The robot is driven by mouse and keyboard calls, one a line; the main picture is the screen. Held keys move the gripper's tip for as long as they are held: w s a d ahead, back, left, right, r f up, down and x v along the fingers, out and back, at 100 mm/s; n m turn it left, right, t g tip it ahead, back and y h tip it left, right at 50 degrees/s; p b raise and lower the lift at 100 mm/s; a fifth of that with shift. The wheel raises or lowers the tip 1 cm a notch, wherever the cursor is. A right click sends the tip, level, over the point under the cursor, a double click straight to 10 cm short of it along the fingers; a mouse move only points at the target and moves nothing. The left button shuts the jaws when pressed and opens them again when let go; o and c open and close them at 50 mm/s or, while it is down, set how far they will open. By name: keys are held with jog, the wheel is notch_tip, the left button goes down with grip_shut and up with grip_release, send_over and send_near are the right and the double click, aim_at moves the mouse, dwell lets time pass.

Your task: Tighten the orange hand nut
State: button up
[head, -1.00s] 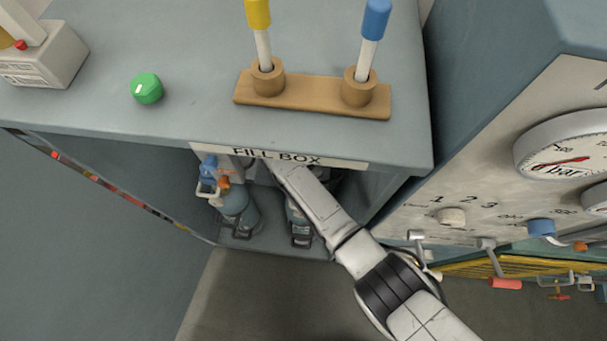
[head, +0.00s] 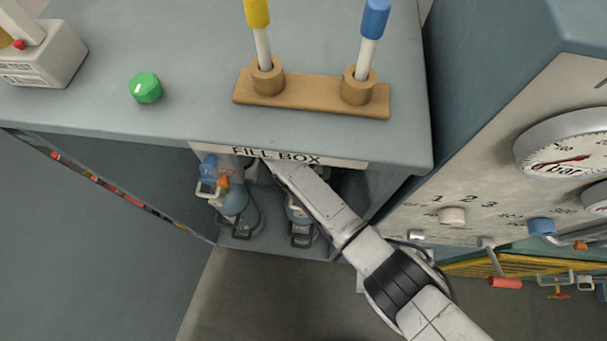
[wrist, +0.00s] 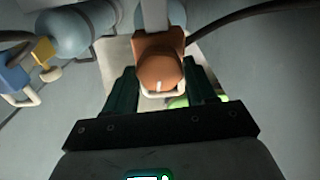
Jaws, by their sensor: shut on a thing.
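The orange hand nut (wrist: 158,66) is in the middle of the wrist view, below a pale upright stem, with a pale loop at its lower edge. My gripper (wrist: 160,88) is shut on it, with one dark finger on each side. In the head view my arm reaches into the open front of the fill box, under its label (head: 278,155). There my gripper and the nut it holds are hidden.
A blue-grey cylinder (head: 232,205) with blue and orange fittings stands left of my arm inside the box. In the wrist view a dark hose (wrist: 245,17) runs right. The gauge panel (head: 470,200) stands close on the right.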

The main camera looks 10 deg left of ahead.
jog(key=shift+w+r+n, duration=0.1)
jog(key=shift+n, duration=0.8)
jog(key=o, duration=1)
jog(key=shift+o, duration=0.2)
notch_tip(320, 180, up, 11)
jog(key=shift+f, duration=0.2)
